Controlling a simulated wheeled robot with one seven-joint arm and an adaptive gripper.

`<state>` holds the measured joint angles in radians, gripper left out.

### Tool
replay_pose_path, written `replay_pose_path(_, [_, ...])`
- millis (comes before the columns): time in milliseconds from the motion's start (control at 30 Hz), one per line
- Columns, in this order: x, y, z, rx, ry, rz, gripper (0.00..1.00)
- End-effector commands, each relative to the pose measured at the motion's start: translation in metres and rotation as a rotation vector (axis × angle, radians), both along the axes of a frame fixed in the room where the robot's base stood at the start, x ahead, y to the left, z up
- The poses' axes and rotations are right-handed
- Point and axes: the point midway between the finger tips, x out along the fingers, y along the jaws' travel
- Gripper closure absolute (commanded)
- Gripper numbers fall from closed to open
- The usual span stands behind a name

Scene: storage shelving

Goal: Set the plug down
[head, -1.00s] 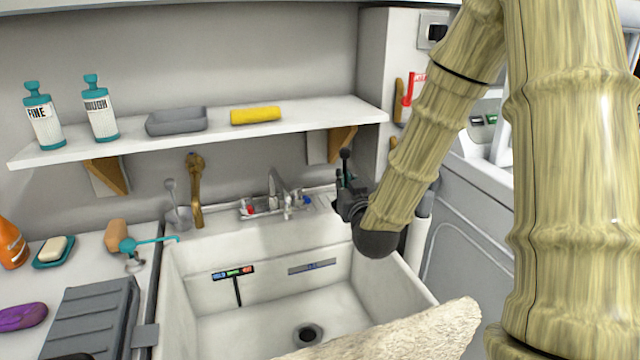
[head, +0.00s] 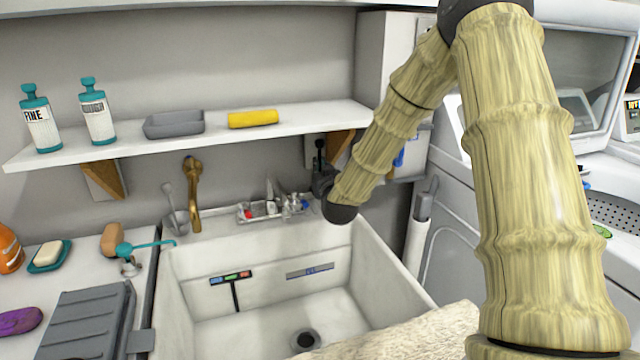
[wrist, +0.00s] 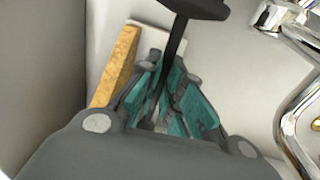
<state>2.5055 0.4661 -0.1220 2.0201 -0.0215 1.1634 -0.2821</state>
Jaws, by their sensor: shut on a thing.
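My gripper (head: 322,178) is above the back right corner of the sink, just right of the faucet and under the shelf's right bracket. In the wrist view its teal-padded fingers (wrist: 172,98) are shut on the black plug (wrist: 178,42), a thin stem with a wide flat dark end pointing away from the gripper. In the head view the plug (head: 319,150) shows as a small dark upright shape above the gripper. Its lower part is hidden between the fingers.
The white sink (head: 255,320) has an open drain (head: 305,339) in its floor. The faucet (head: 270,207) stands close left of my gripper. A white shelf (head: 300,120) with bottles, a grey dish and a yellow roll hangs above. A wooden bracket (wrist: 117,65) is close in the wrist view.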

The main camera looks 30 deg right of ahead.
Motion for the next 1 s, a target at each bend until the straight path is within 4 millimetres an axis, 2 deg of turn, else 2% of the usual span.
replay_pose_path(267, [0.000,0.000,-0.016,0.000,-0.001,0.000,1.00])
replay_pose_path(500, [0.001,-0.001,-0.046,0.001,-0.001,-0.001,1.00])
replay_pose_path(900, [0.004,-0.001,-0.049,-0.001,-0.002,0.000,1.00])
replay_pose_path(933, [0.004,-0.001,-0.050,-0.001,-0.002,0.000,0.90])
replay_pose_path(1000, [0.004,-0.001,-0.049,-0.001,-0.002,0.000,0.78])
